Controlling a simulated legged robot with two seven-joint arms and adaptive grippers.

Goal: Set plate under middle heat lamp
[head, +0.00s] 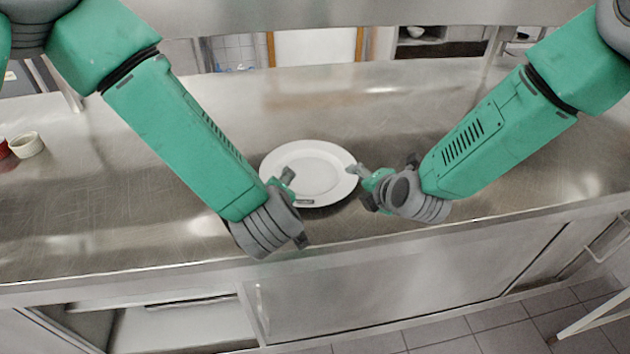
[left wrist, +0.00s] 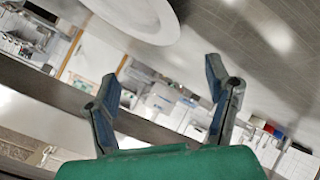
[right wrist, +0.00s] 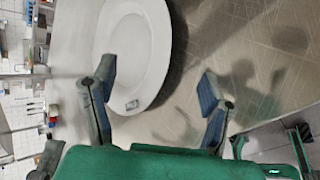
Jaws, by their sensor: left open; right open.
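A white round plate (head: 316,172) lies on the steel counter between my two grippers in the head view. It also shows in the left wrist view (left wrist: 140,15) at the top edge and in the right wrist view (right wrist: 138,45). My left gripper (head: 290,188) is open at the plate's near left edge, partly in front of it. My right gripper (head: 364,178) is open beside the plate's right edge. In the right wrist view the plate's rim reaches toward the left finger, with nothing held. Contact with the plate cannot be told. No heat lamps can be made out.
The steel counter (head: 420,100) is clear around the plate. A cream cup (head: 27,145) and a red cup (head: 4,148) stand at the far left. A steel shelf (head: 340,12) spans the top above the counter. Open cabinet space (head: 180,325) shows below the front edge.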

